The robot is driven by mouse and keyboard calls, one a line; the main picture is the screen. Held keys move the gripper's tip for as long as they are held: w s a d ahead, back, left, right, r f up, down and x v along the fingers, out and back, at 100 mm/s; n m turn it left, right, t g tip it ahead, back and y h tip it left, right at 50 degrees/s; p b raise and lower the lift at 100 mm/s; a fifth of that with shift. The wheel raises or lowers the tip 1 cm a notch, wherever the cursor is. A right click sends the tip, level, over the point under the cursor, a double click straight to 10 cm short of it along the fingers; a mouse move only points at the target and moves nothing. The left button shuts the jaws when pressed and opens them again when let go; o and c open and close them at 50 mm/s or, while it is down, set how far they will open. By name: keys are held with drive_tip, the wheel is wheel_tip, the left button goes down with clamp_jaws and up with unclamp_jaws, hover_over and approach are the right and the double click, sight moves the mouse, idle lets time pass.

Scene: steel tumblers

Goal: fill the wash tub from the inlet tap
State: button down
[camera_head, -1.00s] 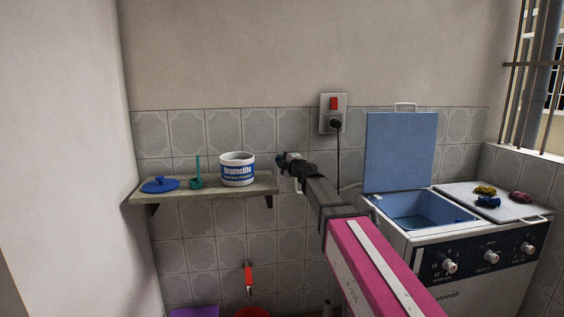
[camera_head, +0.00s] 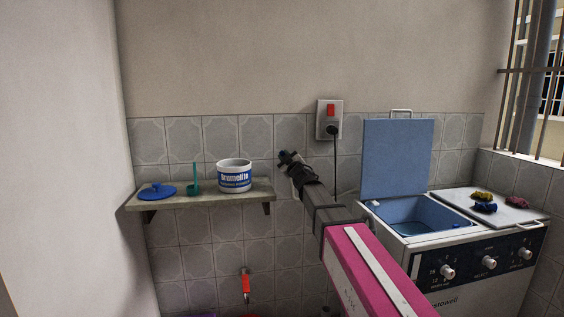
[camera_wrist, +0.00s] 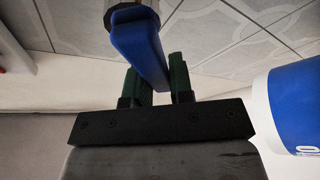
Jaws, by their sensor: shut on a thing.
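The washing machine's wash tub (camera_head: 420,213) is at the right in the head view, with its blue lid (camera_head: 398,158) raised. The blue inside shows only in part, and I cannot tell if it holds water. My gripper (camera_head: 288,158) is at the wall, right of the shelf. In the wrist view, a blue lever (camera_wrist: 140,45) sits between its green fingers (camera_wrist: 158,82), and the gripper is shut on it. A dark round fitting shows at the lever's far end. The rest of the inlet tap is hidden.
A shelf (camera_head: 215,201) holds a washing powder tub (camera_head: 234,182), a green scoop (camera_head: 195,185) and a blue lid (camera_head: 156,191). The powder tub is close in the wrist view (camera_wrist: 296,108). A red-handled tap (camera_head: 245,283) is below. A socket with a plug (camera_head: 331,130) is above.

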drive_tip(key=m, duration=0.2)
drive_tip(key=d+m+t+h, duration=0.1)
drive_tip(key=m, duration=0.1)
drive_tip(key=d+r+m+t+h, duration=0.1)
drive_tip(key=m, duration=0.1)
drive_tip(key=shift+w+d, duration=0.1)
drive_tip(key=shift+w, duration=0.2)
drive_tip(key=shift+w+d+r+m+t+h, duration=0.15)
drive_tip(key=shift+d+m+h, duration=0.25)
drive_tip(key=shift+m, duration=0.45)
drive_tip(key=shift+d+f+m+t+h, duration=0.15)
drive_tip(key=shift+m+h, duration=0.3)
drive_tip(key=shift+m, duration=0.35)
drive_tip(key=shift+w+d+r+m+t+h, duration=0.15)
drive_tip(key=shift+d+m+h, duration=0.25)
drive_tip(key=shift+m, duration=0.45)
drive_tip(key=c, duration=1)
unclamp_jaws()
drive_tip(key=shift+s, duration=0.1)
drive_tip(key=v, duration=1)
drive_tip(key=shift+s, duration=0.35)
